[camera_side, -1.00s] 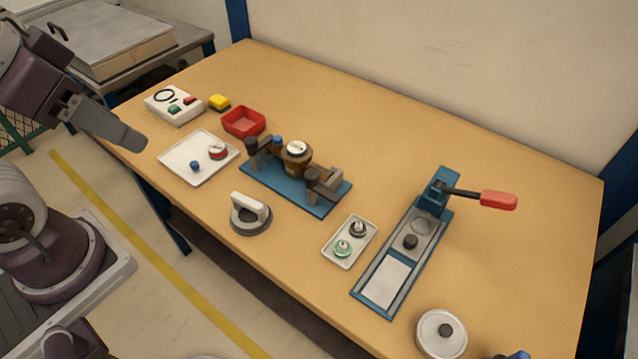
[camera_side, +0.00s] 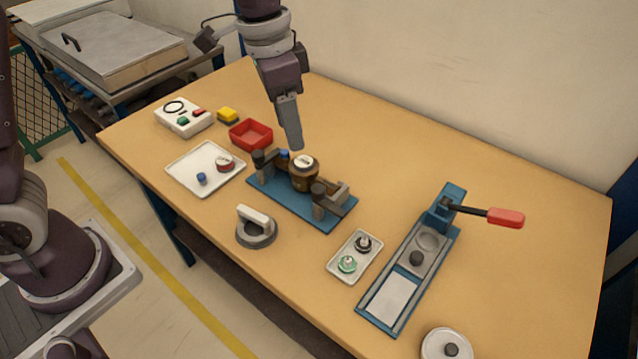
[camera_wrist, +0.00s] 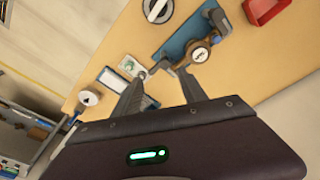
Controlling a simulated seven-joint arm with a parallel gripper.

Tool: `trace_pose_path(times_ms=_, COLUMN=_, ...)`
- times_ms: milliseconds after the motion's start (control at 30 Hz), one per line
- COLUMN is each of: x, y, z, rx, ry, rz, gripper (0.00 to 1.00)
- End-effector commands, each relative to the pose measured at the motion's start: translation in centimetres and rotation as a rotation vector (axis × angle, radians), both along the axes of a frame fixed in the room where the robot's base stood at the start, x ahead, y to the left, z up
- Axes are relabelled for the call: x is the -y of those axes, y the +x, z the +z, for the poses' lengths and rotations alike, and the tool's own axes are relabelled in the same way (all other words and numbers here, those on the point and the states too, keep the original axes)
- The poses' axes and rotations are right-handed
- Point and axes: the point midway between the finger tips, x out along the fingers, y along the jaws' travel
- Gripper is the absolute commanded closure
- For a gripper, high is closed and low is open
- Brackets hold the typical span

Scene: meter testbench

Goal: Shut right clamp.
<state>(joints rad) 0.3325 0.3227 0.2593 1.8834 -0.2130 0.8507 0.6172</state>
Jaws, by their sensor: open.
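The fixture is a blue plate (camera_side: 290,208) carrying a brown meter (camera_side: 304,176) with a pale round top, between two clamps. The right clamp (camera_side: 319,199) has a dark knob and grey blocks at the plate's right end; I cannot tell its exact position. The left clamp (camera_side: 260,165) stands at the other end. My gripper (camera_side: 294,146) points down, above and behind the meter in the side view, apart from the right clamp. In the wrist view, my gripper (camera_wrist: 160,80) has its fingers spread and empty; the meter (camera_wrist: 200,55) shows beyond them.
A small tray (camera_side: 341,268) and a blue press with red lever (camera_side: 505,218) stand to the right.

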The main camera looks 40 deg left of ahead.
Motion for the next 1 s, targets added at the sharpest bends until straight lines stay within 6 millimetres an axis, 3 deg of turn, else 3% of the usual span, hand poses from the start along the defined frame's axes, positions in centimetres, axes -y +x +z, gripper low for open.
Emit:
trace_pose_path(times_ms=33, x=0.8, y=1.5, z=-2.8, rx=-0.033, ry=0.029, rz=-0.058, gripper=0.51)
trace_pose_path(times_ms=133, x=1.9, y=3.5, z=-6.7, rx=-0.068, ry=0.072, rz=-0.151, gripper=0.51)
trace_pose_path(times_ms=267, x=2.4, y=4.4, z=-9.2, rx=-0.087, ry=0.097, rz=-0.208, gripper=0.51)
trace_pose_path(times_ms=533, x=2.4, y=4.3, z=-14.1, rx=-0.093, ry=0.099, rz=-0.212, gripper=0.51)
trace_pose_path(times_ms=700, x=2.4, y=4.4, z=-16.0, rx=-0.09, ry=0.098, rz=-0.212, gripper=0.51)
trace_pose_path(times_ms=967, x=2.4, y=4.4, z=-16.2, rx=-0.088, ry=0.098, rz=-0.211, gripper=0.51)
trace_pose_path(times_ms=1000, x=2.4, y=4.4, z=-16.2, rx=-0.088, ry=0.097, rz=-0.211, gripper=0.58)
